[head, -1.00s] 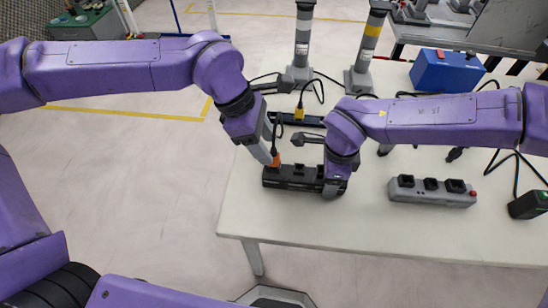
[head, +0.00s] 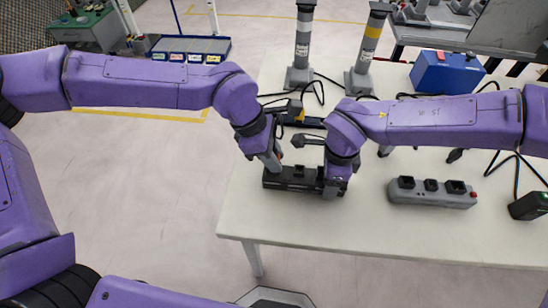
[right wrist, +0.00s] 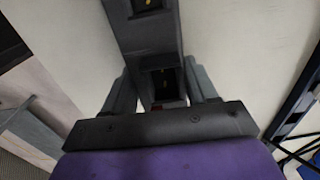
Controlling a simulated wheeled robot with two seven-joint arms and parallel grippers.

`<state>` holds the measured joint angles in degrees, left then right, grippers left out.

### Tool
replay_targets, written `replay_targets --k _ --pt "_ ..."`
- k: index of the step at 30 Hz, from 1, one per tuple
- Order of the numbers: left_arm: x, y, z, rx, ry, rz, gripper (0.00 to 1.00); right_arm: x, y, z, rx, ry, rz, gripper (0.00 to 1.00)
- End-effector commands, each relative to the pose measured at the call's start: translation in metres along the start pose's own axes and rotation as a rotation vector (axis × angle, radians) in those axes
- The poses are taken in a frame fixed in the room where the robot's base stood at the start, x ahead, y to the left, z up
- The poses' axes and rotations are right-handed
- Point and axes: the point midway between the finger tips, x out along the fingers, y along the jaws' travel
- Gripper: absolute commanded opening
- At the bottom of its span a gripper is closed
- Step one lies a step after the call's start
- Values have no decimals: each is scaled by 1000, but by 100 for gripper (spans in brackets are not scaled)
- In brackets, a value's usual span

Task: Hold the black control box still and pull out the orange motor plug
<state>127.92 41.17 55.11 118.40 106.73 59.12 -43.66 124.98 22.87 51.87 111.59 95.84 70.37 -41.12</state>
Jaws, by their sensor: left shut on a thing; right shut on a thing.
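The black control box (head: 297,178) lies on the white table near its left front part. My right gripper (head: 335,188) is shut on the box's right end. In the right wrist view, my right gripper's fingers (right wrist: 163,95) stand on both sides of the box (right wrist: 148,38), whose top shows dark socket openings. My left gripper (head: 274,163) is shut, pointing down at the box's left part. The orange motor plug is hidden now; it showed at the left fingertips a second ago. I cannot tell whether the plug is still seated.
A grey socket strip (head: 432,191) with a red button lies to the right. Two grey posts (head: 303,45) (head: 368,48) stand behind the box, with black cables around them. A blue case (head: 447,71) is at the back right. The table's front is clear.

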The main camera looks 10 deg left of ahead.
Motion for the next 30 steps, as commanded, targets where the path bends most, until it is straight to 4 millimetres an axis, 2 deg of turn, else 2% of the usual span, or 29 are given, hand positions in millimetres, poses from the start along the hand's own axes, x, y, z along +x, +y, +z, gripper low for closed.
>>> replay_targets --k 5,12,15,18,25,26,27,28,30 --pt "-17 1 8 -1 -3 4 0 0 0 0 0 0 0 19" --pt "-70 0 29 0 -2 3 0 0 0 0 0 0 0 19" --pt "-85 1 35 1 -1 2 0 0 0 0 0 0 0 19" --pt "-92 0 38 1 -1 0 0 0 0 0 0 0 0 19" --pt "-93 0 39 1 0 -1 0 0 0 0 0 0 -1 19" --pt "-93 0 39 1 0 -1 0 0 0 0 0 0 -1 67" --pt "-93 0 39 1 0 -1 0 0 0 0 0 0 -1 80" --pt "-93 0 39 1 0 -1 0 0 0 0 0 0 -1 87" --pt "-93 0 39 1 0 -1 0 0 0 0 0 0 -1 87"
